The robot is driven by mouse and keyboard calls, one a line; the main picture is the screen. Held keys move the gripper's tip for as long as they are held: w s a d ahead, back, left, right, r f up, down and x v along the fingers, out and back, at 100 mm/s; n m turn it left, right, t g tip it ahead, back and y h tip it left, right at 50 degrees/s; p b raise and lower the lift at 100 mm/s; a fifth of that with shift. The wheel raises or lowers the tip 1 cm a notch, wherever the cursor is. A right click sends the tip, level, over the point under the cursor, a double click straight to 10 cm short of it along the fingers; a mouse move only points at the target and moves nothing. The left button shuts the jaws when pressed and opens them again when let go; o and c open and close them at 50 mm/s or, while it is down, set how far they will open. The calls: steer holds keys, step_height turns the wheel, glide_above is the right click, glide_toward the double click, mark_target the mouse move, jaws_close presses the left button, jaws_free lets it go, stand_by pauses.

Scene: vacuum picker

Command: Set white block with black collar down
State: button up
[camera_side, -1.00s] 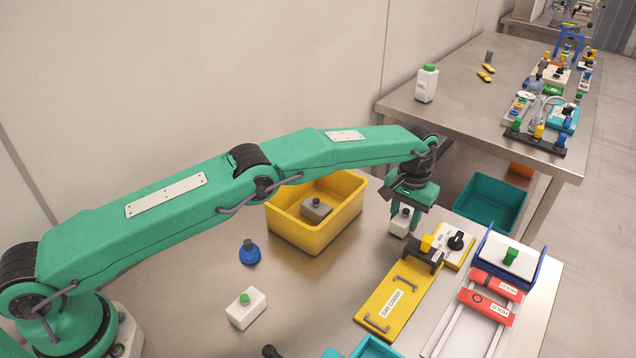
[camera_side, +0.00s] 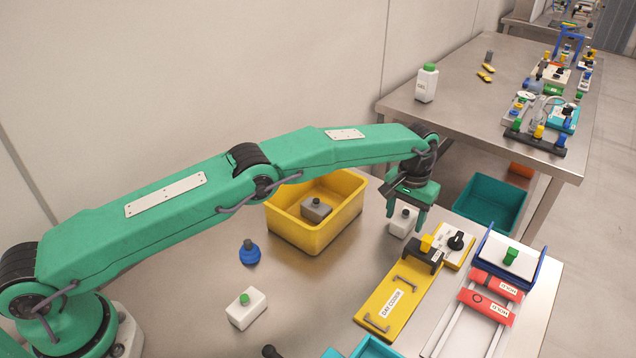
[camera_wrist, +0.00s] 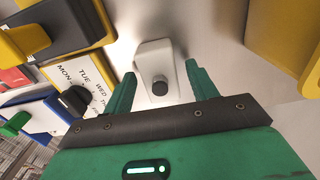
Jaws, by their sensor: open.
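The white block with the black collar (camera_side: 401,225) stands upright on the metal table, between the yellow bin and the yellow panel. In the wrist view the white block (camera_wrist: 152,55) sits between my fingers with its black knob pointing toward me. My gripper (camera_side: 405,216) is open, with its green fingers on either side of the block. In the wrist view my gripper (camera_wrist: 160,85) shows a gap between each finger and the block's knob.
A yellow bin (camera_side: 335,231) holding a grey block stands to the left. A yellow panel (camera_side: 378,318) with a black and yellow knob is close on the right. A white block with a green knob (camera_side: 246,313) and a blue knob (camera_side: 249,254) stand on the table.

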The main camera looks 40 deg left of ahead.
mark_target(406, 213)
steer(key=shift+r, duration=3.55)
